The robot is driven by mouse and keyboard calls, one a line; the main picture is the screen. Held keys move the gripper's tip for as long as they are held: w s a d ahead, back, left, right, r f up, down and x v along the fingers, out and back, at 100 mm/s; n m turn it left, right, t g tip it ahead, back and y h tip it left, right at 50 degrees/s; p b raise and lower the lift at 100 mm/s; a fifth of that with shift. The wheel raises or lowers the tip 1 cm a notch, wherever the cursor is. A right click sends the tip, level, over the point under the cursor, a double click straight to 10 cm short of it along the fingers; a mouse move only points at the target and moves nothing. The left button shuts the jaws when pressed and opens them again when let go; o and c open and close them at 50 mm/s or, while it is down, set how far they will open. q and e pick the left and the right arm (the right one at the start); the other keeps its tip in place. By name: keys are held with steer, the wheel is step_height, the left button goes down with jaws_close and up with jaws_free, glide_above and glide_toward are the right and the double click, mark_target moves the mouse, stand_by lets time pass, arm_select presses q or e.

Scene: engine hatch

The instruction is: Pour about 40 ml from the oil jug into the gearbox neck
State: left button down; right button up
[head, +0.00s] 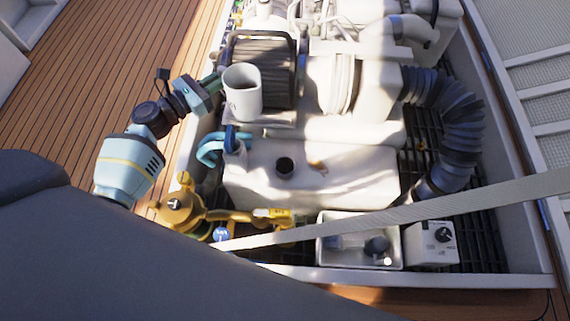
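The oil jug (243,97) is a pale grey-white open vessel in the upper middle of the head view. It looks upright, and its inside shows grey with no liquid level I can make out. My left gripper (214,83) reaches to the jug's left side and appears shut on it there; the handle and fingertips are mostly hidden. The gearbox neck (285,167) is a dark round opening in the white casing, below and right of the jug. I cannot tell whether the jug touches the ledge beneath it. My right gripper is not in view.
Blue curved pipes (213,150) stand left of the neck. A brass fitting (180,208) is at lower left. A white tray (322,252) with small items and a knob box (428,247) lie at the front. A pale strap (425,210) crosses the foreground. A ribbed dark hose (462,125) curves at right.

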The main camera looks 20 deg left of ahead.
mark_target(231, 82)
arm_select(q)
steer(key=shift+s+d+r, duration=0.1)
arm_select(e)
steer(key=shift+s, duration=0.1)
